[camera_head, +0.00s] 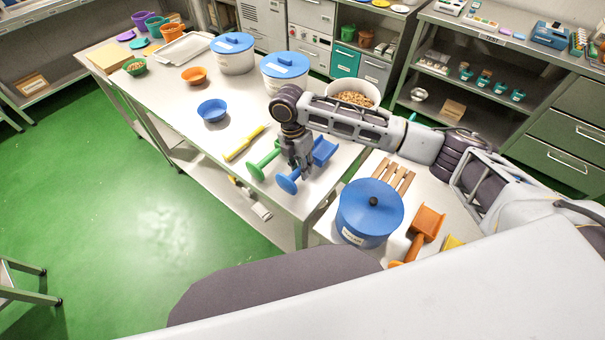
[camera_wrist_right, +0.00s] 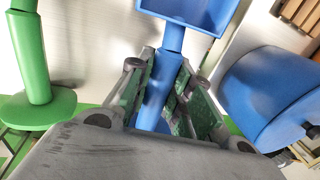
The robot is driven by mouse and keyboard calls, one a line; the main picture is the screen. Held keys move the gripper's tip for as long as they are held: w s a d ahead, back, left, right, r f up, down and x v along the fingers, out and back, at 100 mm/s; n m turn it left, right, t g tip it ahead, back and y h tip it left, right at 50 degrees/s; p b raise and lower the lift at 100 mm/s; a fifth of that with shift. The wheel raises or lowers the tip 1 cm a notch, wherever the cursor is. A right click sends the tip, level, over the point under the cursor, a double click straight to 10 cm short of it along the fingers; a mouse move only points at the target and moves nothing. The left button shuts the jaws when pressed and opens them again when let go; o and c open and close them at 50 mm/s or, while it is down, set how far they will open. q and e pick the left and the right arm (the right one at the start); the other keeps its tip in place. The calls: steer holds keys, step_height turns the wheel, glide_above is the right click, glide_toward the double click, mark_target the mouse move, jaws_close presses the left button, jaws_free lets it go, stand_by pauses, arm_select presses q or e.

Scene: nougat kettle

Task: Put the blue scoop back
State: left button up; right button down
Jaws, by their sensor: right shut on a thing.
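The blue scoop (camera_head: 323,151) lies at the near right corner of the long white table, its round handle end (camera_head: 287,182) toward the table's front edge. My right gripper (camera_head: 300,166) comes down over it from above and is shut on its handle. In the right wrist view the blue scoop (camera_wrist_right: 185,12) has its pan at the top, and its handle runs between the fingers of my right gripper (camera_wrist_right: 168,92). I cannot tell whether the scoop touches the table. My left gripper is not in view.
A green scoop (camera_head: 263,164) lies close left of the blue one. A blue lidded pot (camera_head: 368,214), a wooden rack (camera_head: 393,175) and an orange scoop (camera_head: 428,220) are on the right-hand surface. A yellow tool (camera_head: 243,143) and blue bowl (camera_head: 212,110) lie farther left.

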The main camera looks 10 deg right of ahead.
mark_target(302, 182)
steer(key=shift+f, duration=1.85)
steer(key=shift+f, duration=0.1)
steer(key=c, duration=1.3)
jaws_free()
step_height(302, 182, up, 12)
steer(key=w+a, duration=0.1)
steer(key=w, duration=0.1)
steer(key=shift+a+b, duration=0.25)
steer(key=shift+b, duration=0.2)
